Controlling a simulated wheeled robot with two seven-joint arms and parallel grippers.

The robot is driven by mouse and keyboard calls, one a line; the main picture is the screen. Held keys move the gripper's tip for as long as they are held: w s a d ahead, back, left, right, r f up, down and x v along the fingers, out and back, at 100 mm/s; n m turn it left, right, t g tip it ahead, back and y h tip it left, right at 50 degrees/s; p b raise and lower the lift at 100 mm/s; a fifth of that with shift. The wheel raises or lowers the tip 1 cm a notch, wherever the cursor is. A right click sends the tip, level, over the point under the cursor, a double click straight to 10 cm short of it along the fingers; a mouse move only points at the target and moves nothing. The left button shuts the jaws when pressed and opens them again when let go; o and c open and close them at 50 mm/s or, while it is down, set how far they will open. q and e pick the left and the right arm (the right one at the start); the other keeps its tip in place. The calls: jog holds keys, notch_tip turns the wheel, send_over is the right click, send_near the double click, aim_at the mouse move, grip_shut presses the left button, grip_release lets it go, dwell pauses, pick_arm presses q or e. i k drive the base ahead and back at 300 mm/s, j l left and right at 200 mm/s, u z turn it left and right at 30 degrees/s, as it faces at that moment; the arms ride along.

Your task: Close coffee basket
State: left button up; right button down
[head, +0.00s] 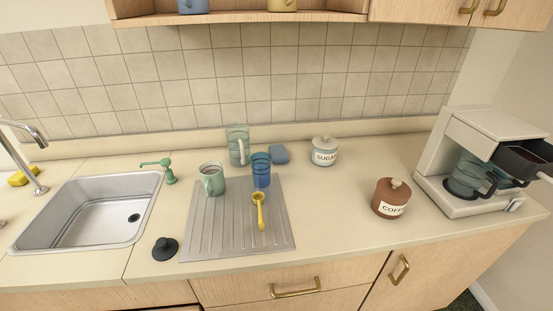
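A white coffee maker (463,146) stands at the right end of the counter, turned partly to the left. Its dark coffee basket (523,161) sticks out from the machine's right-hand side, swung or pulled out from under the top housing. The glass carafe (466,176) with a black handle sits on the machine's base below. The basket's far right part runs close to the picture's edge. Neither of my grippers shows in the head view.
A brown coffee jar (391,198) stands left of the machine, with a sugar jar (324,151) farther back. A metal drainboard (205,238) holds a green mug (212,179), a blue cup (261,171) and a yellow scoop (259,211). The sink (93,211) is at left.

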aim_at(533, 160)
jog(key=l+z, duration=0.1)
jog(key=z, duration=1.75)
